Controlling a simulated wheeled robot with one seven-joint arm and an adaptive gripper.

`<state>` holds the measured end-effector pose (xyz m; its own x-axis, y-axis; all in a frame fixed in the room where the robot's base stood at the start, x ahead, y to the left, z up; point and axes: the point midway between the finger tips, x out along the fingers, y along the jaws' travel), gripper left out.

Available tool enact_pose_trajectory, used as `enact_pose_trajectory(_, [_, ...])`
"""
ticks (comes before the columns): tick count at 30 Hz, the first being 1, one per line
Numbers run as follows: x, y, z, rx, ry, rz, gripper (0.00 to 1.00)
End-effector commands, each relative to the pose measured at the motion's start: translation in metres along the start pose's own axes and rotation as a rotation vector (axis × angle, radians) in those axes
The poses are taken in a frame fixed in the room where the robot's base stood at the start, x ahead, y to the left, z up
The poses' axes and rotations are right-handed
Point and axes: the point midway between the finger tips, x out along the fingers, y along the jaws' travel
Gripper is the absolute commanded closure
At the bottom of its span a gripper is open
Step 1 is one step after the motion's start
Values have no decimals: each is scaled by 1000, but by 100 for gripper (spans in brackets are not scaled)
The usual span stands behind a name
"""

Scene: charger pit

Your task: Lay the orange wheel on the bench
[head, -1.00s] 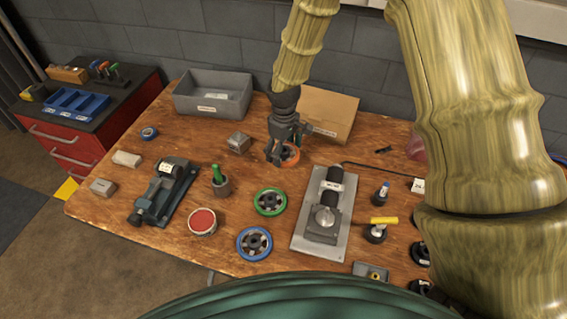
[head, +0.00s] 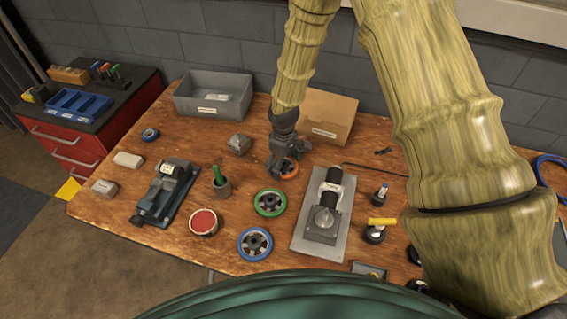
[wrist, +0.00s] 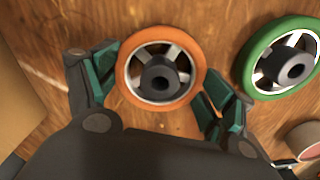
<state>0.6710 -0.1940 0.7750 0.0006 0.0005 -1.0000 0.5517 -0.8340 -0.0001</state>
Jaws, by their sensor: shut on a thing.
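The orange wheel (head: 290,168) is at the back middle of the bench (head: 125,215), in front of the cardboard box. My gripper (head: 281,165) is shut on it from above. In the wrist view the orange wheel (wrist: 194,62) sits between the two green-padded fingers of my gripper (wrist: 165,85), one at each side of its rim. Its flat face, spokes and dark hub face the camera. It is low, at or just above the wood; I cannot tell whether it touches.
A green wheel (head: 270,202) lies just in front, also beside it in the wrist view (wrist: 250,75). A blue wheel (head: 255,244) lies nearer. A grey plate with a device (head: 307,236) is to the right, a cardboard box (head: 338,105) behind. Bare wood lies to the left.

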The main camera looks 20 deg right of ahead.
Motion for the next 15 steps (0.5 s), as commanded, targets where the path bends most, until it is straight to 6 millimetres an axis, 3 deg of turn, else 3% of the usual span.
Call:
enact_pose_trajectory(5, [3,0,0,0,0,0,47])
enact_pose_trajectory(6, [3,0,0,0,0,0,14])
enact_pose_trajectory(8, [3,0,0,0,0,0,3])
enact_pose_trajectory(15, [3,0,0,0,0,0,0])
